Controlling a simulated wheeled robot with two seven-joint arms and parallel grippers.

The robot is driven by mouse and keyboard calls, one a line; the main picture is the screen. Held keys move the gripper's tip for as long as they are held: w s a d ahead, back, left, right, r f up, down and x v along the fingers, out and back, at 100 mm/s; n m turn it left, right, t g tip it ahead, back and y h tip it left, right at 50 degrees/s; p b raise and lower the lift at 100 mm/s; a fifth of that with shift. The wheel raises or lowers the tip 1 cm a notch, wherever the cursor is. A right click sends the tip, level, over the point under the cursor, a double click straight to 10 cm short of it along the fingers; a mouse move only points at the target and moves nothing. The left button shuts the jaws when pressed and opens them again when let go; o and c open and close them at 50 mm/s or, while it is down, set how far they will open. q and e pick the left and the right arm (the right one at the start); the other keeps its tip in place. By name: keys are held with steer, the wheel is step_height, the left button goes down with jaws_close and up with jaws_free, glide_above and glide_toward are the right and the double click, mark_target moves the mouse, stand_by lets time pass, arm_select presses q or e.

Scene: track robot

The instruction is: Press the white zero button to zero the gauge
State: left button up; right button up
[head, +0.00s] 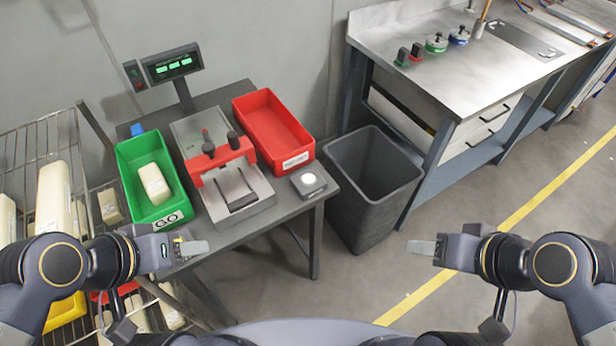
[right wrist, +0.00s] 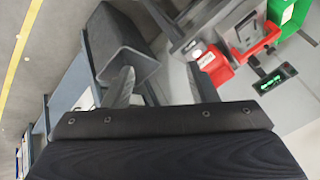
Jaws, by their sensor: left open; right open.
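The white zero button (head: 309,179) sits on a small grey box at the front right corner of the dark gauge table. The gauge (head: 236,184), a grey fixture with a red clamp bridge, stands in the middle of that table, left of the button. A display with green digits (head: 173,65) stands on a post behind it; it also shows in the right wrist view (right wrist: 272,79). My left gripper (head: 205,247) is open and empty in front of the table's left part. My right gripper (head: 421,247) is open and empty over the floor, right of the table and well apart from the button.
A green GO bin (head: 174,213) holding a pale block and an empty red bin (head: 297,157) flank the gauge. A dark waste bin (head: 385,200) stands between the table and a steel workbench (head: 440,90). A wire rack (head: 40,135) with pale blocks is at left.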

jaws_close()
stand_by(1.5)
